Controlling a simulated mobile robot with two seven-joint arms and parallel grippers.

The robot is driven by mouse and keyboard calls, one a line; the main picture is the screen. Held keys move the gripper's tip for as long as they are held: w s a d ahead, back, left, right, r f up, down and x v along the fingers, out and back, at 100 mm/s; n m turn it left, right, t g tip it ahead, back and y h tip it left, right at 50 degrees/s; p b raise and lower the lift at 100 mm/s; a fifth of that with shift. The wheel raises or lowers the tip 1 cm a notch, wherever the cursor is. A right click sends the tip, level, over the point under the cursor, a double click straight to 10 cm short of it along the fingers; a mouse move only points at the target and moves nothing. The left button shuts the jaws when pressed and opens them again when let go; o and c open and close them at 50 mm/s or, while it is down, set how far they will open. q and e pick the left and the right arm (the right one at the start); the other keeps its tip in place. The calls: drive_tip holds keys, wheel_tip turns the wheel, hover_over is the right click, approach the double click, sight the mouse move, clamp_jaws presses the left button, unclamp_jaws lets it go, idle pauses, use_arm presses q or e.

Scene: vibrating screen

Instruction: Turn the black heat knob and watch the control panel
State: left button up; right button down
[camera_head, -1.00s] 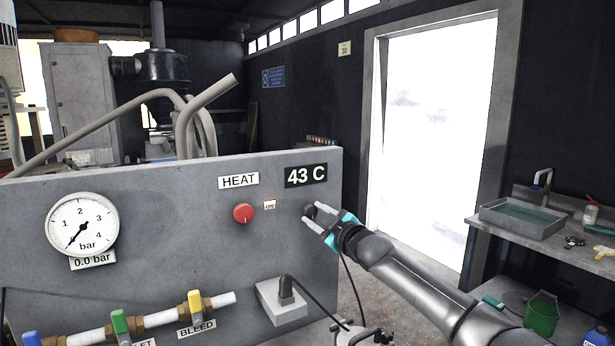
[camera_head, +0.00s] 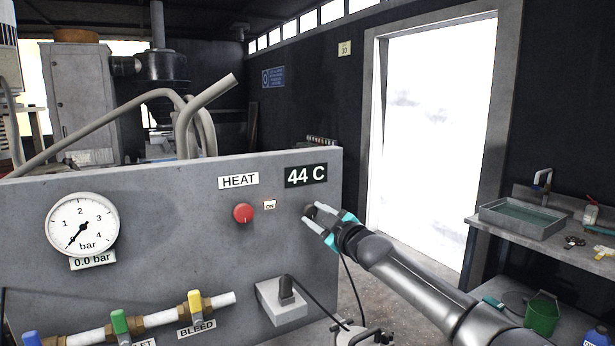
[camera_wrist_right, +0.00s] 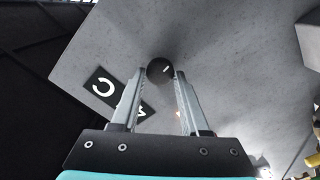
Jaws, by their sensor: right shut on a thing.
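The black heat knob (camera_head: 311,211) is on the grey control panel (camera_head: 170,215), below the temperature display (camera_head: 306,175), which reads 44 C. In the right wrist view the knob (camera_wrist_right: 160,70) is round with a white pointer mark. My right gripper (camera_head: 311,216) is shut on the knob; in the wrist view its fingertips (camera_wrist_right: 159,74) lie on either side of it. The HEAT label (camera_head: 238,180) and a red round button (camera_head: 243,213) are left of the knob. My left gripper is not in view.
A pressure gauge (camera_head: 82,224) reads near 0 bar. A pipe with blue, green and yellow valve handles (camera_head: 195,301) runs along the panel's lower left. A grey socket box (camera_head: 281,301) sits below the knob. A bench with a tray (camera_head: 521,219) stands at right.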

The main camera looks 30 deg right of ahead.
idle(0.6)
drive_tip(key=c, duration=0.7)
unclamp_jaws()
drive_tip(key=shift+s+f+p, duration=0.1)
drive_tip(key=shift+s+p, duration=0.2)
drive_tip(key=shift+s, duration=0.45)
drive_tip(key=s+p, duration=0.1)
drive_tip(key=s, duration=0.3)
drive_tip(key=shift+s+d, duration=0.1)
drive_tip(key=shift+s, duration=0.15)
drive_tip(key=o, duration=0.3)
